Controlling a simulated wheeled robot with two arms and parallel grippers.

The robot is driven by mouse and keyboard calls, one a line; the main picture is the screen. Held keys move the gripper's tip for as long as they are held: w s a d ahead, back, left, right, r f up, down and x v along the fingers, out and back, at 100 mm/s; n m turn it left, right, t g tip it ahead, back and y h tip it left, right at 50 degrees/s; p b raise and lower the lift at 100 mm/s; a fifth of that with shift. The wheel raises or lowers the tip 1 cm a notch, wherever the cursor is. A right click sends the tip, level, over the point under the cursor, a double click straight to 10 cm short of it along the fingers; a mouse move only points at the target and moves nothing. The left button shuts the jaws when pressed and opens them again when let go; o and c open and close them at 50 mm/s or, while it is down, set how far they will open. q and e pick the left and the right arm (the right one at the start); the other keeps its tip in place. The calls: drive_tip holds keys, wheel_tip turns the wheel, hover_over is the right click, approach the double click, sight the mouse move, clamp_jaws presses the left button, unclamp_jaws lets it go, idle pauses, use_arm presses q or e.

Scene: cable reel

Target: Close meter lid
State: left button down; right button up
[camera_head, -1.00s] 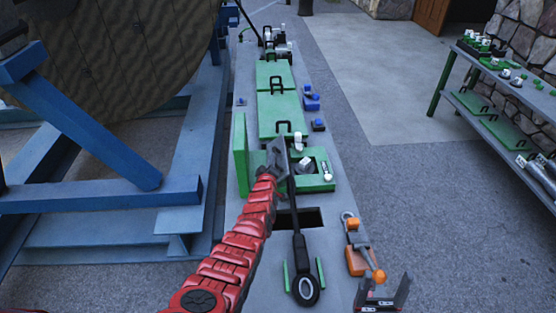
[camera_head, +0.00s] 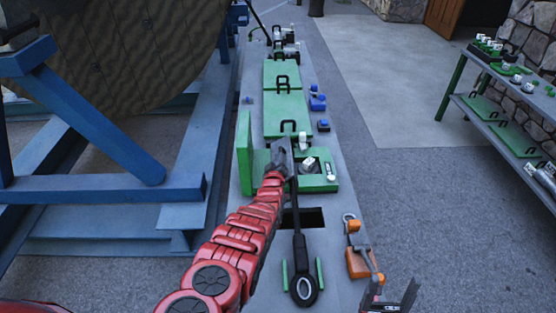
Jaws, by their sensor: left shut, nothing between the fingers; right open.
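The meter lid (camera_head: 245,150) is a green panel standing upright, open, at the left side of the green meter box (camera_head: 317,184) on the grey bench. A round grey and white meter part (camera_head: 309,164) shows inside the box. My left gripper (camera_head: 282,147), at the end of the red arm, is shut and empty. It appears over the left part of the box, just right of the raised lid. Whether it touches the lid I cannot tell. My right gripper (camera_head: 390,297) is open and empty at the bottom edge, right of the bench.
A long black lever (camera_head: 298,245) with a ring end stands before the box. An orange clamp tool (camera_head: 359,262) lies on the bench's right edge. Closed green lids (camera_head: 284,112) lie beyond. A blue reel frame (camera_head: 110,187) stands left, a shelf (camera_head: 500,135) right.

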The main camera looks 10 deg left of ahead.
sight(289, 168)
use_arm(q)
drive_tip(key=shift+w+d+f+m+b, duration=0.1)
drive_tip(key=shift+d+f+m+b, duration=0.1)
drive_tip(key=shift+d+m+b, duration=0.25)
drive_tip(key=shift+w+d+f+b, duration=0.1)
drive_tip(key=shift+d+f+b, duration=0.65)
drive_tip(key=shift+b, duration=0.5)
drive_tip(key=shift+w+d+f+b, duration=0.1)
drive_tip(key=shift+w+d+b, duration=0.05)
drive_tip(key=shift+d+b, duration=0.6)
